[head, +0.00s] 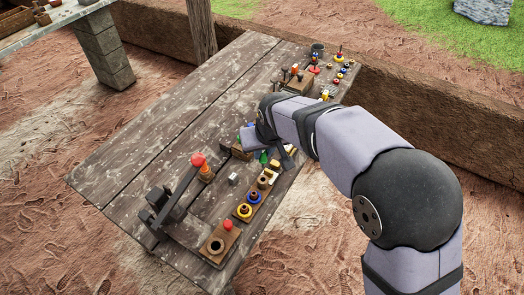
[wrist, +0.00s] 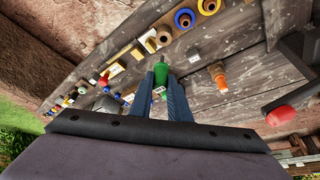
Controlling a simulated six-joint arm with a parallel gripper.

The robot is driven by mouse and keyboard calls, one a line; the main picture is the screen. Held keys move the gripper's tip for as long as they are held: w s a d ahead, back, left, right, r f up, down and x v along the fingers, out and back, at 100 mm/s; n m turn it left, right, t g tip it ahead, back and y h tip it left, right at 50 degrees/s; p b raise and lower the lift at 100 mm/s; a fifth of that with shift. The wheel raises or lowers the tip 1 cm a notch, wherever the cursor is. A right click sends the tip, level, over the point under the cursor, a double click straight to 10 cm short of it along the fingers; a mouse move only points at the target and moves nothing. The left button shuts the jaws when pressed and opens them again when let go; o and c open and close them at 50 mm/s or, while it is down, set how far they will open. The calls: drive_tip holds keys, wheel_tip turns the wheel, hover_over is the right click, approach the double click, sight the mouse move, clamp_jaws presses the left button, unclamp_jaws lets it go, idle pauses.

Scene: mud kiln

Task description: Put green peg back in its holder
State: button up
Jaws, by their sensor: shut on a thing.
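The green peg (wrist: 161,71) is between the two blue-grey fingers of my gripper (wrist: 163,85) in the wrist view. My gripper is shut on it, and the peg's narrow end points away from the wrist. In the head view, a bit of green (head: 263,157) shows below my gripper (head: 268,150), over the table's right side. My arm hides much of this area. I cannot clearly tell which block is the peg's holder, or whether the peg touches anything below.
The wooden table (head: 150,125) also bears a board with blue and yellow rings (head: 254,196), a block with a round hole (head: 216,246), a grey cube (head: 233,179), an orange cone (head: 206,172) and a dark lever device with a red ball (head: 198,160). The table's left side is clear.

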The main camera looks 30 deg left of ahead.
sight(264, 160)
drive_tip(key=shift+f, duration=0.15)
drive_tip(key=shift+f+b, duration=2)
drive_tip(key=shift+f, duration=0.3)
drive_tip(key=shift+f+b, duration=1.5)
drive_tip(key=shift+f, duration=0.9)
idle(1.6)
drive_tip(key=o, duration=1.4)
